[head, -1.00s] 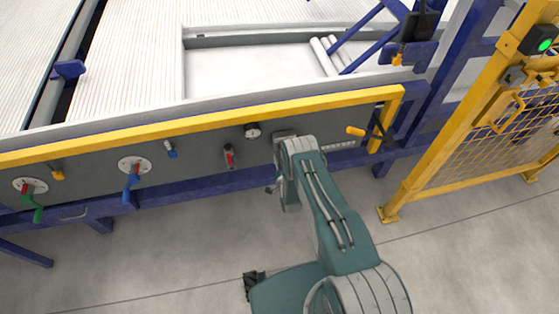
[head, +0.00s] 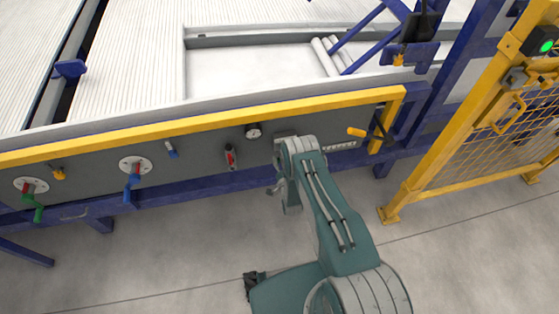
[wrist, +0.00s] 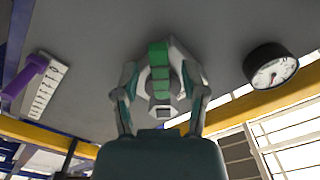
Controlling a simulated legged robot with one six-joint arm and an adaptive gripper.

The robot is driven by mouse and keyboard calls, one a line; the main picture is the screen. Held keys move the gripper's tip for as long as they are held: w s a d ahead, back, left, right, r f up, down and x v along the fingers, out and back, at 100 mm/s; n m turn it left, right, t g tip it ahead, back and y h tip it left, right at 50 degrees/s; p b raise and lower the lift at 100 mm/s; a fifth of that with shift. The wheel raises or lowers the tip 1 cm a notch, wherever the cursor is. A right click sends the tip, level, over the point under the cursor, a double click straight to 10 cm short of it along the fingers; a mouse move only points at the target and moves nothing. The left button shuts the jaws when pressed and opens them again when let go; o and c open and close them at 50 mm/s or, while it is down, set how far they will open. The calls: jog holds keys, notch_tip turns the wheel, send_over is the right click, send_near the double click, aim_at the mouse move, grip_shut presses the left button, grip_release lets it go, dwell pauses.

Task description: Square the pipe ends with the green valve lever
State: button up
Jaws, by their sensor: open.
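A green lever (wrist: 158,54) on a pale mount fixed to the grey panel shows in the wrist view, between the fingers of my gripper (wrist: 160,88). The gripper is open around it; I cannot tell whether a finger touches it. In the head view my arm hides this lever and most of the gripper. Another green-handled lever (head: 38,213), on a round plate, is at the panel's far left, well away from my arm. Several white pipes (head: 325,58) lie on the bed behind the panel.
A round gauge (wrist: 271,66) sits beside the gripper, with a purple handle (wrist: 24,82) on a scale opposite. Along the panel are a blue-handled lever (head: 131,185) and a red switch (head: 231,158). A yellow rail (head: 215,118) tops the panel. A yellow fence (head: 452,118) stands right.

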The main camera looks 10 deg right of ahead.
jog(key=s, duration=1.1)
